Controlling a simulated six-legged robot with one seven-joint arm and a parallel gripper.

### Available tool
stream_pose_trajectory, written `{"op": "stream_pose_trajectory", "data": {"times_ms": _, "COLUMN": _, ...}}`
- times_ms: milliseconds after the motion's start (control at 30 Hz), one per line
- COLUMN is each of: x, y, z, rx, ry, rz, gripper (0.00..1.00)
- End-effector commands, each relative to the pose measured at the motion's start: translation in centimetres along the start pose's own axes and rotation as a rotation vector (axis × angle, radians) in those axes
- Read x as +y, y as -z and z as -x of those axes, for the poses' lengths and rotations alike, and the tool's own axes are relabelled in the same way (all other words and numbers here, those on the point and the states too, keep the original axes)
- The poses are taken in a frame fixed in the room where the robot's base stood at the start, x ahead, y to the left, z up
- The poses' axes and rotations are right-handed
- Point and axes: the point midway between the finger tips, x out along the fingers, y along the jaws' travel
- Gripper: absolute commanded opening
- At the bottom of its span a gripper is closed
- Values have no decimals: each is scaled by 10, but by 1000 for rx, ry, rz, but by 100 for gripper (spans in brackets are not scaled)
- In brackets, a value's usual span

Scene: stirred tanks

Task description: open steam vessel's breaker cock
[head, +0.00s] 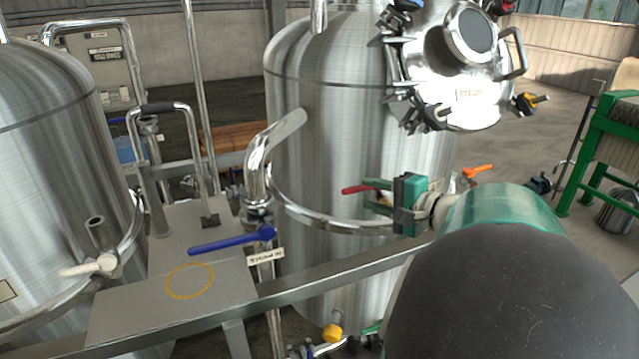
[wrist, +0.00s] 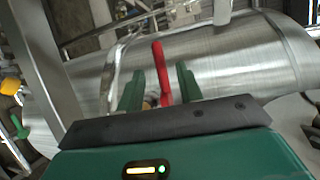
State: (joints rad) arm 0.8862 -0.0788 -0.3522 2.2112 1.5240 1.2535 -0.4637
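My gripper (head: 378,196) is green and reaches left to this handle. In the wrist view the red lever (wrist: 160,72) runs between my two open fingers (wrist: 160,88), with gaps on both sides. The valve body under the lever is mostly hidden by my gripper.
A blue lever (head: 232,240) with a small tag is on a pipe to the left. An orange handle (head: 479,171) is right of my gripper, and a yellow knob (head: 333,332) is low down. A steel rail (head: 340,273) crosses in front. A green frame (head: 590,150) stands at right.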

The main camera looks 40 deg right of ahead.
Motion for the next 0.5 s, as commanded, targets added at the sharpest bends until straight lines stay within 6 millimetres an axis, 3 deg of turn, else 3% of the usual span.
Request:
{"op": "stream_pose_trajectory", "data": {"times_ms": 300, "x": 0, "y": 0, "z": -61, "rx": -6, "ry": -2, "rz": 1, "gripper": 36}}
{"op": "stream_pose_trajectory", "data": {"times_ms": 500, "x": 0, "y": -1, "z": -76, "rx": -5, "ry": -1, "rz": 1, "gripper": 36}}
